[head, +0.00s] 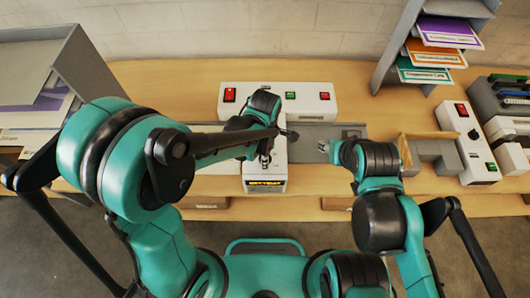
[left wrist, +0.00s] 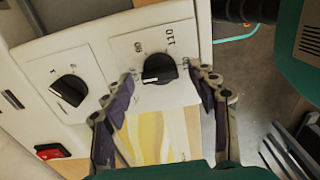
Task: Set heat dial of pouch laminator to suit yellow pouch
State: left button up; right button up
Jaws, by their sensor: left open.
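The laminator (head: 262,96) is a white housing at the back of the bench, with a narrower white section running forward. In the left wrist view its white panel carries a black heat dial (left wrist: 159,68) with 80 and 110 printed around it. The dial's white mark appears toward its lower left. My left gripper (left wrist: 167,82) is open, its dark fingers either side of the dial. It also shows from above over the laminator (head: 268,150). A yellow-and-white patterned sheet (left wrist: 158,135) shows between the fingers. My right gripper (head: 332,150) is beside the grey tray; its jaws are unclear.
A second black dial (left wrist: 69,90) and a red switch (left wrist: 47,151) are left of the heat dial. A shelf with purple, orange and teal packs (head: 447,32) stands at back right. Another white control box (head: 468,145) is at the right. A grey rack (head: 85,68) stands at left.

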pick_arm(q)
jog(key=c, duration=1.2)
jog(key=shift+o, duration=0.2)
